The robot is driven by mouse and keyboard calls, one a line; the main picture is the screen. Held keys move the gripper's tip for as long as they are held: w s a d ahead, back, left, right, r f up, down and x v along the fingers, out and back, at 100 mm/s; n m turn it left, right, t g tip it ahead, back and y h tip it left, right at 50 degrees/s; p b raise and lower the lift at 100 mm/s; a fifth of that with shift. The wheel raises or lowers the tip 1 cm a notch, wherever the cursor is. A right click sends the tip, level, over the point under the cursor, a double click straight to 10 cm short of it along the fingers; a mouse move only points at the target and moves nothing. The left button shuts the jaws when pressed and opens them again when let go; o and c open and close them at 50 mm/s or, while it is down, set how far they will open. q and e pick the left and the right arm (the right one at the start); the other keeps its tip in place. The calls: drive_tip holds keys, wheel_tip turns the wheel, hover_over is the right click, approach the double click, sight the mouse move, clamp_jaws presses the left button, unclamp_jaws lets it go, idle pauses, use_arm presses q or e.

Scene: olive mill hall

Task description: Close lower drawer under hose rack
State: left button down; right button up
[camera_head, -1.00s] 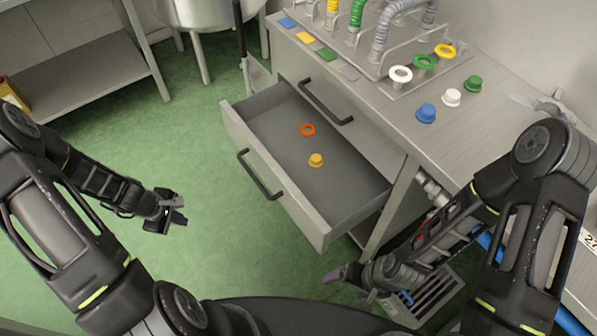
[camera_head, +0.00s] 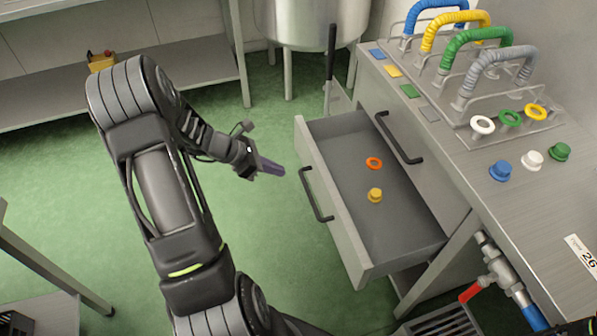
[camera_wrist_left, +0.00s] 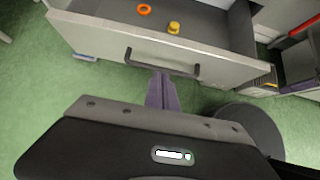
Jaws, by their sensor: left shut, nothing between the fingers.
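The lower drawer (camera_head: 333,211) under the hose rack (camera_head: 512,112) stands pulled out, its grey front facing left with a black bar handle (camera_head: 316,196). An orange ring (camera_head: 374,163) and a yellow cap (camera_head: 375,195) lie inside it. My left gripper (camera_head: 270,167) is shut and empty, just left of the drawer front, near the top end of the handle and apart from it. In the left wrist view its purple fingers (camera_wrist_left: 161,92) point at the drawer front (camera_wrist_left: 105,43), just below the handle (camera_wrist_left: 162,66). My right gripper is out of view.
The upper drawer with its black handle (camera_head: 399,138) is shut. A steel vat (camera_head: 309,22) stands behind. A red-handled valve (camera_head: 470,292) and a floor grate (camera_head: 440,325) lie at lower right. Green floor left of the drawer is clear.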

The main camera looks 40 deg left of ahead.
use_arm(q)
drive_tip(key=x, duration=0.3)
drive_tip(key=r+x, duration=0.1)
drive_tip(key=x, duration=0.3)
drive_tip(key=w+x, duration=0.1)
drive_tip(key=x, duration=0.3)
drive_tip(key=shift+w+d, duration=0.2)
drive_tip(key=shift+d, duration=0.25)
drive_tip(key=shift+w+d+f+p, duration=0.1)
drive_tip(key=shift+w+d+p, duration=0.3)
drive_tip(key=shift+w, duration=0.15)
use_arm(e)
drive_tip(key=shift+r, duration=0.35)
use_arm(q)
drive_tip(key=shift+w, duration=0.1)
